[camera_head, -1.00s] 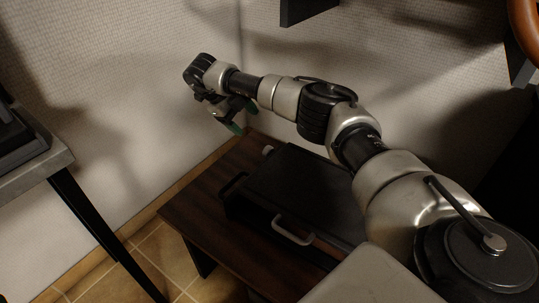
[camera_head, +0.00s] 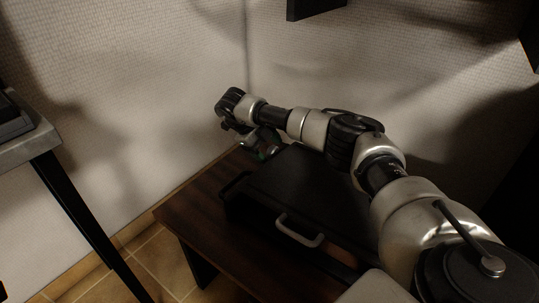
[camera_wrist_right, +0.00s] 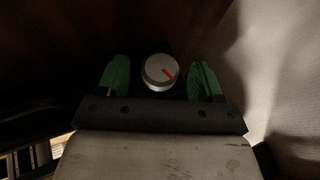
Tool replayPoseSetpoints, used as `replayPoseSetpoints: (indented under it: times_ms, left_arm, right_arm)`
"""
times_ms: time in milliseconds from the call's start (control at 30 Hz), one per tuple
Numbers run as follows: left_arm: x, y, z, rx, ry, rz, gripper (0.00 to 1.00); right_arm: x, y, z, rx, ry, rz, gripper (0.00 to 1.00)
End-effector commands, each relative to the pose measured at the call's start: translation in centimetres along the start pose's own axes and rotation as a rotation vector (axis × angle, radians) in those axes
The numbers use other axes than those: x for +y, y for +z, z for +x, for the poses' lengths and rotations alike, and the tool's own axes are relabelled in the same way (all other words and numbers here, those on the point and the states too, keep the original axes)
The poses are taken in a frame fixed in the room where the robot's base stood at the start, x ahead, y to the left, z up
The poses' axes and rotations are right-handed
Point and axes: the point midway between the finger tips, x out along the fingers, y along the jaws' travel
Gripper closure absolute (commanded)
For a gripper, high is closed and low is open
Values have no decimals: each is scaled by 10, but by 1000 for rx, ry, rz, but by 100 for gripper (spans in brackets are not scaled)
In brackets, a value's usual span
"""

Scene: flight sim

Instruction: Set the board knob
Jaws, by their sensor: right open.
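In the head view my right gripper (camera_head: 262,152) is low over the back left corner of the dark board (camera_head: 315,190), and the knob is hidden there. My left gripper is not in view.
The board lies on a dark wooden table (camera_head: 190,208) and has a light front handle (camera_head: 299,231) and a dark side handle (camera_head: 236,183). Walls (camera_head: 120,130) meet closely behind the table. A grey-topped table (camera_head: 30,146) stands at the left.

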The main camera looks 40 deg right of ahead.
Motion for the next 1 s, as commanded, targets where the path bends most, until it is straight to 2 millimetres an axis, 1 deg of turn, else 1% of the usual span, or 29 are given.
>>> replayPoseSetpoints:
  times_ms: [33, 100, 400, 467, 733, 1000]
  left_arm:
    - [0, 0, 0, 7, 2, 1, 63]
    - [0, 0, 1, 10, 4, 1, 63]
    - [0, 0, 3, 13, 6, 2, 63]
    - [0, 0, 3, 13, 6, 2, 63]
    - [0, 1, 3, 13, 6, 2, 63]
    - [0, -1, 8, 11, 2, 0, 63]
  right_arm:
    - [0, 0, 6, 0, 0, 0, 33]
    - [0, 0, 9, -1, 0, 0, 33]
    - [0, 0, 10, -1, -1, 0, 33]
    - [0, 0, 10, -1, -1, 0, 41]
    - [0, 0, 10, 0, -1, 0, 82]
    - [-1, -1, 8, 1, -32, 10, 83]
